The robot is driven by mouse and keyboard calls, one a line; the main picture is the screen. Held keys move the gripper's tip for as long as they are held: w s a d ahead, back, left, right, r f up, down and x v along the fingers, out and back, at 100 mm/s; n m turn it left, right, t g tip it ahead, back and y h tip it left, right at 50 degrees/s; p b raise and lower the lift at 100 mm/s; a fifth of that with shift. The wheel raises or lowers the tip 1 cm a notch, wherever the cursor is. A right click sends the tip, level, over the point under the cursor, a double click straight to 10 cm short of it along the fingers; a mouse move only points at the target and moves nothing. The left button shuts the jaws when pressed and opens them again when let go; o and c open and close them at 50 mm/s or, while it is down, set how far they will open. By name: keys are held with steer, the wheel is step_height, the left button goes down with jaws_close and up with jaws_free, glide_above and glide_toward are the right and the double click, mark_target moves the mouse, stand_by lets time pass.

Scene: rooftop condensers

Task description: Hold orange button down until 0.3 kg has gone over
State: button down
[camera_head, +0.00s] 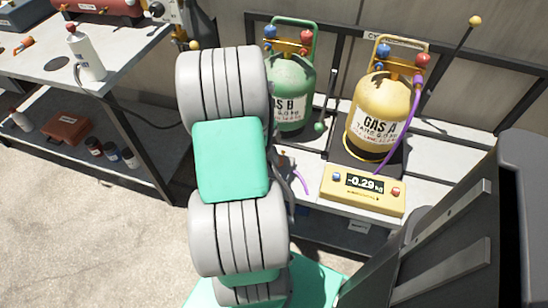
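A yellow cylinder (376,112) labelled GAS A stands upright on a dark platform on the bench. In front of it is a yellow scale unit (362,202) whose display (365,184) reads -0.29 kg. The unit has a blue button (337,177) at its left and a red-orange button (395,192) at its right. A green cylinder (293,80) labelled GAS B stands to the left, partly behind my arm. A purple hose (408,118) hangs from the GAS A valves. My gripper is hidden behind my arm, so its contact with any button cannot be seen.
A purple hose end (301,184) shows just right of my arm. Rods with yellow and green knobs stand near the cylinders. A left bench (120,75) holds a white bottle (86,55); its lower shelf holds a brown box (66,129) and jars. Concrete floor at left is clear.

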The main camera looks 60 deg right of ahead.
steer(key=p+v, duration=0.2)
steer(key=v, duration=1)
steer(key=shift+s+d+r, duration=0.15)
steer(key=shift+s+r, duration=0.05)
steer(key=shift+r, duration=0.05)
steer(key=w+a+r+n+t+h+p, duration=0.1)
steer(key=w+a+r+n+t+p, duration=0.1)
steer(key=w+a+r+n+p, duration=0.5)
steer(key=w+a+r+n+t+h+p, duration=0.1)
steer(key=w+a+r+n+t+p, duration=0.15)
steer(key=w+a+r+n, duration=0.5)
steer(key=s+a+r+n+t+y+p, duration=0.1)
steer(key=a+r+n+p, duration=0.2)
steer(key=a+n, duration=0.7)
steer(key=s+a+r+n+t+y+p, duration=0.1)
steer(key=a+r+n+p, duration=0.3)
steer(key=a+r+n, duration=0.3)
steer(key=a+n, duration=0.3)
steer(key=a, duration=0.1)
steer(key=shift+s+a, duration=0.3)
steer(key=shift+a, duration=0.05)
steer(key=shift+f, duration=0.1)
